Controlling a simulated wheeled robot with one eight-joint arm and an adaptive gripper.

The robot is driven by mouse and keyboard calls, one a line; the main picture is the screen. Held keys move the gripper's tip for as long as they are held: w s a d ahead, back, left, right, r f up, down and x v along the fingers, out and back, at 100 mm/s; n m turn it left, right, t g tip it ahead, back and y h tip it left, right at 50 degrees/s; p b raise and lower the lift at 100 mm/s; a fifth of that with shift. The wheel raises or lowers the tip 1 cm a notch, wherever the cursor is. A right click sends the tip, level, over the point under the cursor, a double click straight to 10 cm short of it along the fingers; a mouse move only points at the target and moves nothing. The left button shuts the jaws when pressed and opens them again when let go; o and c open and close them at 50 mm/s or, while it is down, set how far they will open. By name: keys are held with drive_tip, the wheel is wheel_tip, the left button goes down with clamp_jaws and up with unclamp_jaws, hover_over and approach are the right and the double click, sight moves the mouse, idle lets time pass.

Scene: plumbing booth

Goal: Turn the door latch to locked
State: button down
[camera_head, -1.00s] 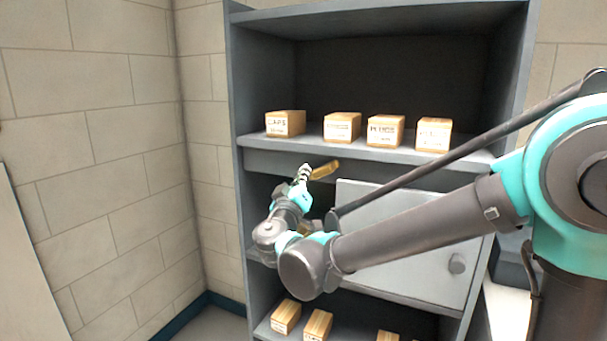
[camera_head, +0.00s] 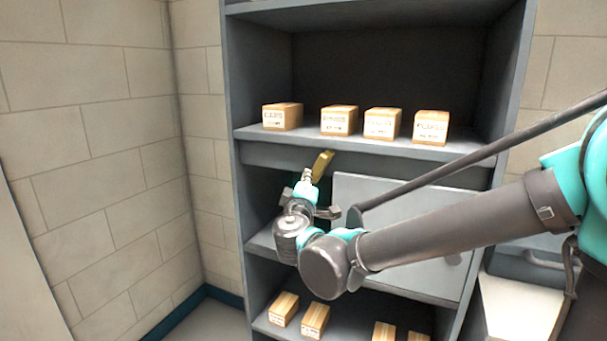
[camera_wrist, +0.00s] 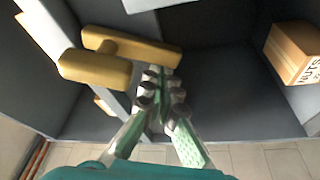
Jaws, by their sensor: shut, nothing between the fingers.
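The brass latch (camera_head: 322,163) shows in the head view as a steeply tilted bar by the upper left corner of the grey door (camera_head: 420,200). In the wrist view the latch (camera_wrist: 140,48) is a long bar on a short stem, with a second brass piece (camera_wrist: 95,70) beside it on the left. My gripper (camera_head: 309,174) is just below the latch in the head view. In the wrist view my gripper (camera_wrist: 155,75) has its fingers together and empty, tips at the bar's right end. I cannot tell whether they touch it.
Cardboard boxes (camera_head: 382,123) stand on the shelf (camera_head: 345,145) above the door, and more boxes (camera_head: 314,318) are on the lower shelf. A box (camera_wrist: 296,52) shows at the right in the wrist view. My arm hides part of the door. A block wall (camera_head: 90,140) is at the left.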

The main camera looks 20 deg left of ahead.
drive_tip(key=shift+d+f+n+g, duration=0.15)
drive_tip(key=shift+d+f+n, duration=0.2)
drive_tip(key=shift+d+n, duration=0.25)
drive_tip(key=shift+d+f+n+g, duration=0.15)
drive_tip(key=shift+d+f+n, duration=0.15)
drive_tip(key=shift+d+n, duration=0.25)
drive_tip(key=shift+d, duration=0.1)
drive_tip(key=shift+s, duration=0.1)
